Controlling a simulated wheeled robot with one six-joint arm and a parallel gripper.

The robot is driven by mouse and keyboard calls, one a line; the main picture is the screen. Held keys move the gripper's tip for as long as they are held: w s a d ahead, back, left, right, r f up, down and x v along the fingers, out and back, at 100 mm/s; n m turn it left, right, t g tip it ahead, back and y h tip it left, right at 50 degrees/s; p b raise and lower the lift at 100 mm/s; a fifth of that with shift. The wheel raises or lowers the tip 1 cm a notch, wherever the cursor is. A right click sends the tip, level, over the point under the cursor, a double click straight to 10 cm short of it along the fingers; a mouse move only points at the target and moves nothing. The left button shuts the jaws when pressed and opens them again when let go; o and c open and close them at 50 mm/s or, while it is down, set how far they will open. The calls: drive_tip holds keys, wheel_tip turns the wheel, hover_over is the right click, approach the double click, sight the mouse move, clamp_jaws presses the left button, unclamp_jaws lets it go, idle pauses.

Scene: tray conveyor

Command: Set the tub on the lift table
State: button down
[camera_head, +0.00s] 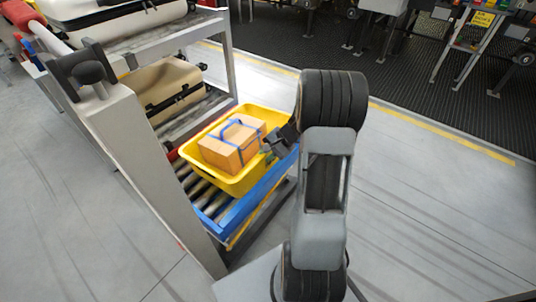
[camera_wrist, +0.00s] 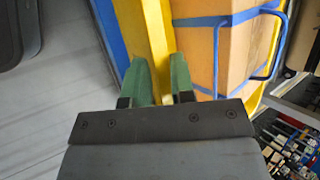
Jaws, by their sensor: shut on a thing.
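A yellow tub (camera_head: 243,180) with a cardboard box (camera_head: 232,143) inside sits on the roller surface of a low blue-framed table (camera_head: 262,190). Blue strapping runs around the box. My gripper (camera_head: 272,147) is at the right rim of the tub. In the wrist view, the green fingers of my gripper (camera_wrist: 162,80) are shut on the tub's yellow wall (camera_wrist: 156,35), one on each side. The strapped box (camera_wrist: 236,45) is right of the wall in that view. The tub's underside is hidden.
A metal rack (camera_head: 228,55) with pale suitcases (camera_head: 168,85) stands behind and left of the tub. A grey post (camera_head: 150,170) with a dark knob rises close at left. Open grey floor (camera_head: 430,210) lies to the right, up to a yellow line.

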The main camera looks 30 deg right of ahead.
drive_tip(key=shift+w+d+f, duration=0.1)
drive_tip(key=shift+w+f, duration=0.35)
drive_tip(key=shift+f+b, duration=1.1)
drive_tip(key=shift+f, duration=0.35)
drive_tip(key=c, duration=1.5)
unclamp_jaws()
drive_tip(key=shift+s+f, duration=0.15)
drive_tip(key=o, duration=0.5)
drive_tip(key=shift+c, duration=0.2)
drive_tip(key=p+v, duration=0.4)
drive_tip(key=v, duration=0.8)
